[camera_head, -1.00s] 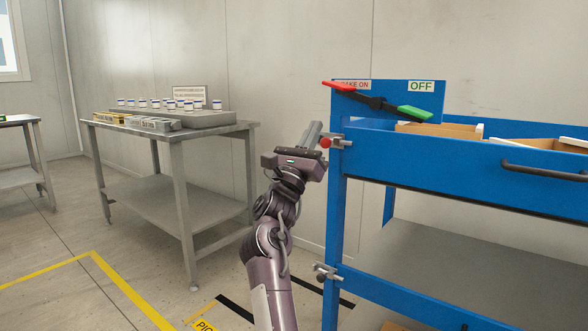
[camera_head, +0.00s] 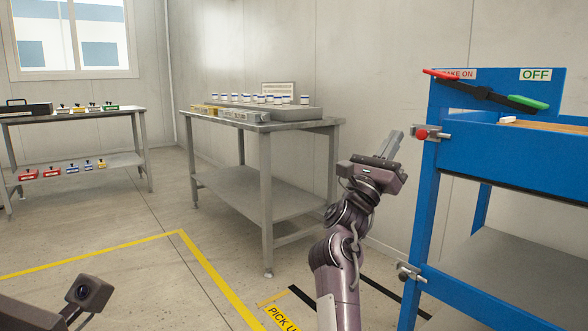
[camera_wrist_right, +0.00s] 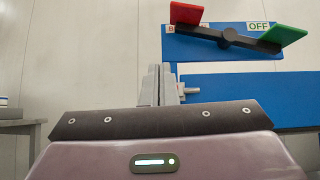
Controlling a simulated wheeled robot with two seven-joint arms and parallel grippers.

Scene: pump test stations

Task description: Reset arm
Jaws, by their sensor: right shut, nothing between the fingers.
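My right gripper (camera_head: 391,145) is raised beside the front left post of the blue cart (camera_head: 520,150). Its fingers are together and hold nothing; they also show shut in the right wrist view (camera_wrist_right: 160,86). The fingertips are left of a red-knobbed latch (camera_head: 422,133) on the post, apart from it in the head view. The brake lever (camera_head: 485,92) on the cart's blue panel has a red end, higher at the left, and a green end by the OFF label. A dark part of my left arm shows at the lower left; its fingers are not visible.
A grey table (camera_head: 310,122) with several white, blue-banded jars stands left of my right arm. A farther table (camera_head: 140,108) at the left holds small coloured items on two levels. Yellow tape (camera_head: 215,275) marks the floor, which is clear between the tables.

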